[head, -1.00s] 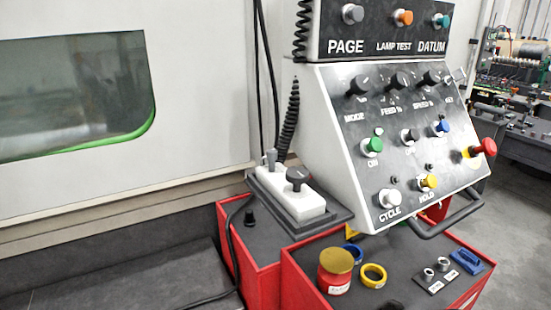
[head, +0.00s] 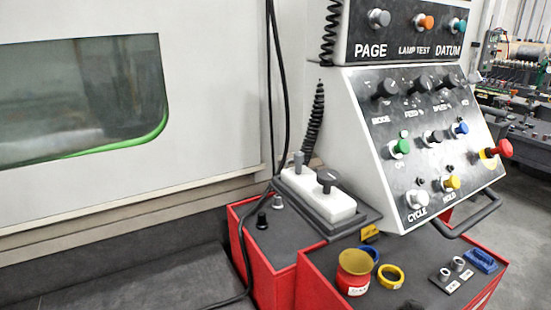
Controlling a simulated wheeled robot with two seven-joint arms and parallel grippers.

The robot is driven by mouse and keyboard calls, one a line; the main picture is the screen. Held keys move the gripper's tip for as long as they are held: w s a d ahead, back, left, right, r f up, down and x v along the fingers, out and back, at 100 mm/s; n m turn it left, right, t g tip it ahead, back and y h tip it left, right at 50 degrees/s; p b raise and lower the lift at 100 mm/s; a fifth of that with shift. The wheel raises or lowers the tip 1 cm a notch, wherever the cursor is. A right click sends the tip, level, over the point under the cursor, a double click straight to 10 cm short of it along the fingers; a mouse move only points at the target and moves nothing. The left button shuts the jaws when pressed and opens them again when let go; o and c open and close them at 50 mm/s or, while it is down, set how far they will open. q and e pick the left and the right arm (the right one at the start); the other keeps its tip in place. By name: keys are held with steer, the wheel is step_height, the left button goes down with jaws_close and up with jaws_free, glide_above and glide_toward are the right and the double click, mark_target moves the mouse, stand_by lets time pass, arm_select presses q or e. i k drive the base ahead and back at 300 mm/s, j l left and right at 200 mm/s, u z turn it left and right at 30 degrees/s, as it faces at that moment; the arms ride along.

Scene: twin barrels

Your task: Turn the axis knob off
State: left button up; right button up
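No knob has a readable AXIS label. A white pendant box (head: 335,206) lies in a dark tray at the left foot of the control panel. A black knob (head: 327,180) stands on its top, and a grey stub (head: 298,160) rises at its far end. The panel's top row has a black MODE knob (head: 386,88), a FEED % knob (head: 420,83) and a SPEED % knob (head: 450,80). A smaller dark knob (head: 433,137) sits mid-panel; its label is unreadable. Neither of my grippers is in view.
The sloped control panel (head: 383,170) has a handle bar (head: 468,218) along its lower edge and a red button (head: 503,148) at right. A red cabinet (head: 325,285) below holds a red tin (head: 354,272), a yellow ring (head: 390,276) and a blue part (head: 482,260). Cables hang left of the panel.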

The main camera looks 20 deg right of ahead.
mark_target(298, 156)
steer(key=j+z, duration=0.15)
steer(key=z, duration=0.3)
steer(key=j+z, duration=0.15)
steer(key=z, duration=0.3)
steer(key=j+z, duration=0.15)
steer(key=z, duration=0.3)
